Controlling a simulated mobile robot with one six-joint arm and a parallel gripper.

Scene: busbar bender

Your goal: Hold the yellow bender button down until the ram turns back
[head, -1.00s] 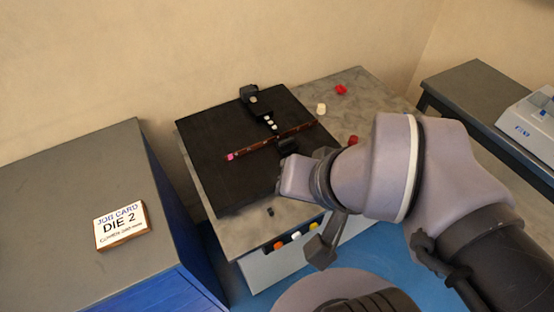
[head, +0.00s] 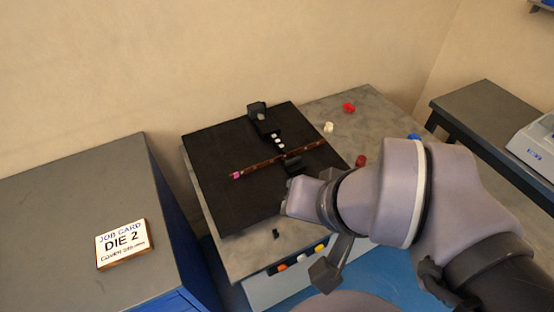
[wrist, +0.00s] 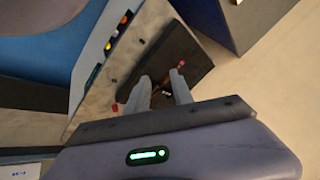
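The yellow button (head: 319,248) is the rightmost of three buttons on the front of the bender's cabinet; it also shows in the wrist view (wrist: 107,46). The bender's black plate (head: 215,165) carries black blocks, white pegs and a brown bar (head: 262,164) with a pink end. I cannot tell whether the ram is moving. My gripper (wrist: 157,78) has its two fingers apart with nothing held between them. In the wrist view it is over the bench, apart from the buttons.
An orange button (head: 282,267) and a white button (head: 300,258) sit beside the yellow one. Red pieces (head: 349,108) and a white piece (head: 328,127) lie on the bench. A job card reading DIE 2 (head: 122,244) lies on the left cabinet. A grey device (head: 535,140) stands at right.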

